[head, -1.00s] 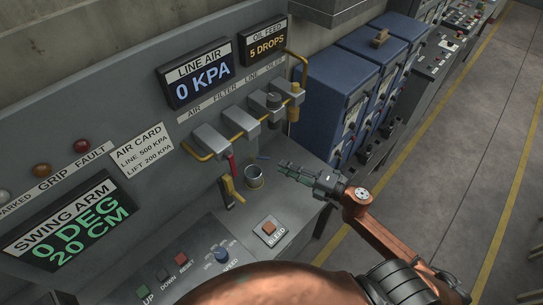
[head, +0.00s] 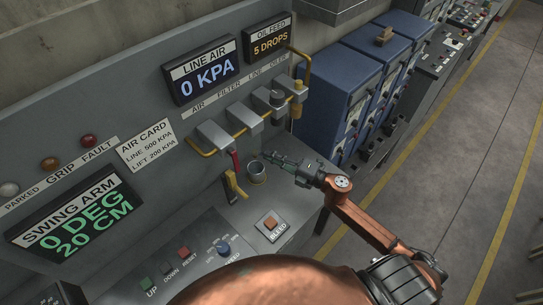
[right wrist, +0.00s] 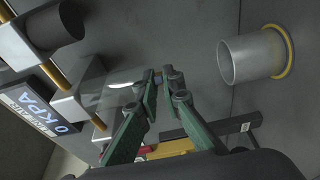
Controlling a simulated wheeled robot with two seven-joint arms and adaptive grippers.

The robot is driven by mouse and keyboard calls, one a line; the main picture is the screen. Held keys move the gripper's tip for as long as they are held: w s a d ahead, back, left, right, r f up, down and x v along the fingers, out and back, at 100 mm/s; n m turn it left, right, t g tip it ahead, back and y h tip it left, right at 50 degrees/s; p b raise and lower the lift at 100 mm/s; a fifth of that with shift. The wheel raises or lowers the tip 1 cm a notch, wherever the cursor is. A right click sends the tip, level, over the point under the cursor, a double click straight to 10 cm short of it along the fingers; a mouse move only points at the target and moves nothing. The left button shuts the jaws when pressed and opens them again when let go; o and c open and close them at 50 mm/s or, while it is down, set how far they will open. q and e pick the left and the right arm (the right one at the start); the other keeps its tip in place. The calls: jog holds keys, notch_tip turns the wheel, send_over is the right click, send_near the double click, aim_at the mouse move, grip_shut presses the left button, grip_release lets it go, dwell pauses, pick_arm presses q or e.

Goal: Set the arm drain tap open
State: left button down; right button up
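A yellow lever (head: 235,187) and a red handle (head: 234,160) sit on the panel wall below the air-line blocks. I cannot tell for sure which part is the arm drain tap or how it is set. In the right wrist view a yellow part (right wrist: 168,150) and a red part (right wrist: 172,134) show partly behind my fingers. My right gripper (head: 270,156) is above the bench, just beyond a metal cup (head: 257,174). Its green fingertips (right wrist: 160,76) meet with nothing visible between them. The cup also shows at right in the wrist view (right wrist: 248,60). My left gripper is out of view.
Grey blocks on a yellow pipe (head: 243,117) run along the wall above the bench. A BLEED button (head: 270,224) is on the bench in front of the cup. Blue cabinets (head: 335,90) stand to the right. The LINE AIR display (head: 202,73) reads 0 KPA.

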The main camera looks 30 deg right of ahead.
grip_shut()
jog(key=m+t+h+p, duration=0.1)
jog(key=m+h, duration=0.1)
jog(key=s+a+m+t+h+p, duration=0.1)
jog(key=m+h, duration=0.1)
jog(key=h, duration=0.1)
jog(key=a+m+t+h+p, duration=0.1)
jog(key=h, duration=0.2)
jog(key=shift+s+a+m, duration=0.15)
jog(key=shift+s+m, duration=0.25)
jog(key=shift+s+a+m+h+b, duration=0.1)
jog(key=shift+a+m+h+b, duration=0.1)
jog(key=shift+m+h, duration=0.4)
jog(key=shift+a+m+h+b, duration=0.15)
jog(key=shift+a+m+h, duration=0.05)
jog(key=shift+h, duration=0.7)
